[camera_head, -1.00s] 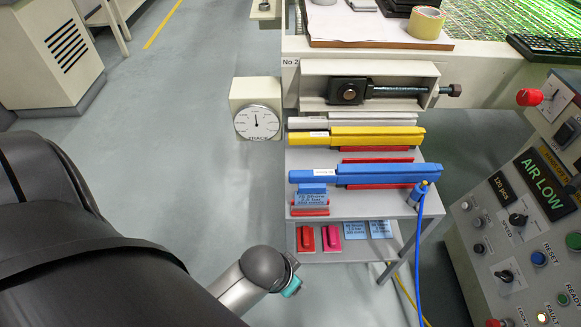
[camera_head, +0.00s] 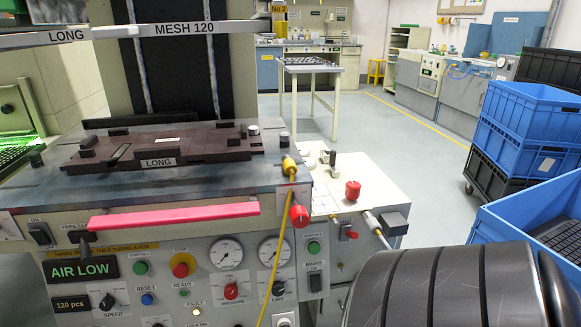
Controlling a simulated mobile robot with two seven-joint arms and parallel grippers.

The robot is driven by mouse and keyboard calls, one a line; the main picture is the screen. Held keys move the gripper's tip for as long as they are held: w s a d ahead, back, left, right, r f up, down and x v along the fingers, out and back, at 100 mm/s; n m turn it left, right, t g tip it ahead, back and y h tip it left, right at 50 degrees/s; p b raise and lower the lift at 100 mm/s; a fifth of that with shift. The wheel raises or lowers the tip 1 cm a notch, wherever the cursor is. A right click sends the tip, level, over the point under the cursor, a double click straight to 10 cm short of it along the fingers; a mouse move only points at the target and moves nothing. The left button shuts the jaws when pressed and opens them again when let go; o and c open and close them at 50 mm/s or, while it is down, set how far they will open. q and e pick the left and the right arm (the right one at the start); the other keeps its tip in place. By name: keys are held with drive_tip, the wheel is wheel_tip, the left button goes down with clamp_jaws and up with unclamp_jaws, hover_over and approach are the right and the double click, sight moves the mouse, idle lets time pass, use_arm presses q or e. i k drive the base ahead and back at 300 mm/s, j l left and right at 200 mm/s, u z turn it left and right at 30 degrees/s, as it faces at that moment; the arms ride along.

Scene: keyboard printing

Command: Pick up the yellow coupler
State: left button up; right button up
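A yellow coupler (camera_head: 289,165) sits at the right front corner of the printing machine's table. A thin yellow hose (camera_head: 277,262) hangs below it down the front of the control panel. A red knob-like part (camera_head: 299,214) is just below the coupler, at the panel's right edge. I cannot tell whether the coupler is plugged into a fitting or resting in a holder. Neither gripper shows in the head view. A large dark ribbed part at the bottom right looks like my own arm.
The control panel (camera_head: 127,295) reads AIR LOW. A pink-red bar (camera_head: 174,215) runs across the machine's front. A white side bench (camera_head: 362,181) carries a red knob (camera_head: 352,190) and small fittings. Blue crates (camera_head: 527,113) stand at the right. The floor beyond the bench is open.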

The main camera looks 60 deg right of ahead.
sight(289, 166)
drive_tip(key=z, duration=1.95)
